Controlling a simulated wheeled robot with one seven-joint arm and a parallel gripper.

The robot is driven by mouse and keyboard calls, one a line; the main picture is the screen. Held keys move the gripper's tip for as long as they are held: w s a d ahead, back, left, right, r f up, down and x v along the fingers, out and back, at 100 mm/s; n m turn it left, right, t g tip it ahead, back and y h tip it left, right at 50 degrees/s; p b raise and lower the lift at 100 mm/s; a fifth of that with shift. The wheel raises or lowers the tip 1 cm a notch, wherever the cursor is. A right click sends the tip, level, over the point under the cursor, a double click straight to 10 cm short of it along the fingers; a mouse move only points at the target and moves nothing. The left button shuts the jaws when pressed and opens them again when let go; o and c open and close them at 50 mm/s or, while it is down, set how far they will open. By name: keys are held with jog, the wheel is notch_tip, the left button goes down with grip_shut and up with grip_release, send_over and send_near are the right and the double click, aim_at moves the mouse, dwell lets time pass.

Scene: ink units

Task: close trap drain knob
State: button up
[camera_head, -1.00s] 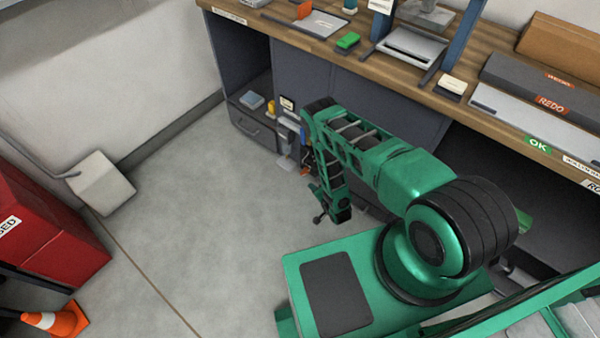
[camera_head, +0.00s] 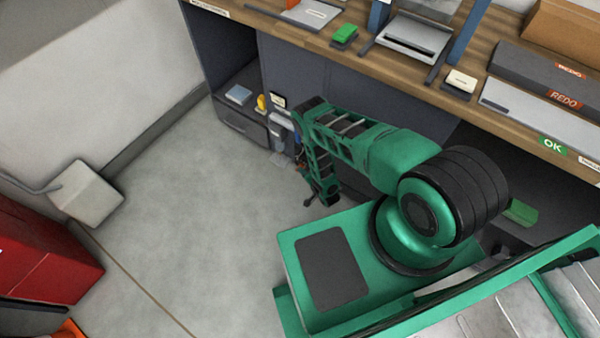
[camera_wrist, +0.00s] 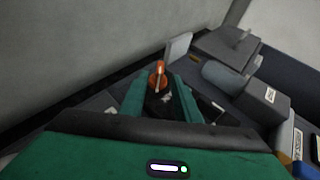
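An orange knob (camera_wrist: 157,76) with a pale streak on it shows in the wrist view, just beyond and between the green fingers of my gripper (camera_wrist: 160,98). The fingers look spread apart, with a dark gap between them. I cannot tell whether they touch the knob. In the head view, my green arm hangs down in front of the grey unit (camera_head: 282,130) under the bench. My arm hides part of that unit, and the knob cannot be made out there.
In the wrist view, a grey cylinder and block (camera_wrist: 264,98) lie right of the fingers, with a pale upright plate (camera_wrist: 179,46) behind the knob. The wooden bench (camera_head: 345,55) overhangs the cabinet (camera_head: 243,125).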

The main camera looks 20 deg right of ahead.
jog(key=shift+x, duration=2.2)
jog(key=shift+f, duration=0.1)
jog(key=shift+c, duration=0.3)
